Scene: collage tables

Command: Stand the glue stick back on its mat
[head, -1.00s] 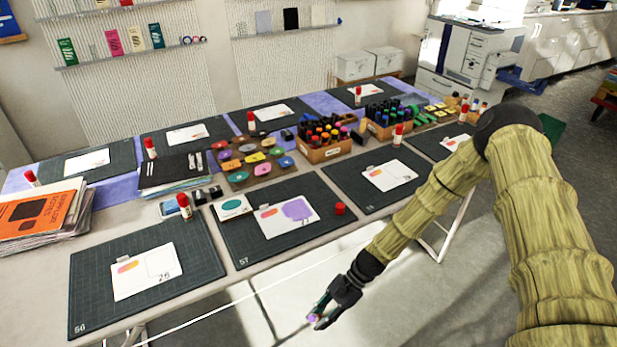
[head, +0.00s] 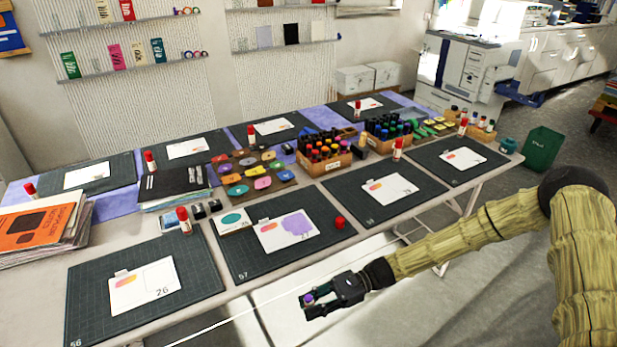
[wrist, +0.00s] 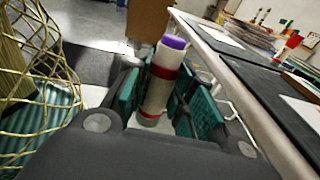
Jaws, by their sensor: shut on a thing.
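My gripper (head: 308,301) is shut on a glue stick, held in the air in front of the table's near edge. In the wrist view the glue stick (wrist: 157,92) is a pale tube with a red band and an exposed purple tip, roughly upright between the green finger pads (wrist: 160,100). In the head view only its purple end (head: 308,298) shows clearly. The dark mat marked 57 (head: 235,262) lies on the table beyond the gripper. It bears a card with a purple patch (head: 287,230) and a loose red cap (head: 340,222); no glue stick stands on it.
Mat 56 (head: 90,320) lies to the left, with a glue stick (head: 183,220) near its far right corner. Another glue stick (head: 397,148) stands at the right-hand mat. Marker boxes (head: 325,168) and paint swatches fill the table's middle. The table edge (wrist: 225,55) runs close to the right in the wrist view.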

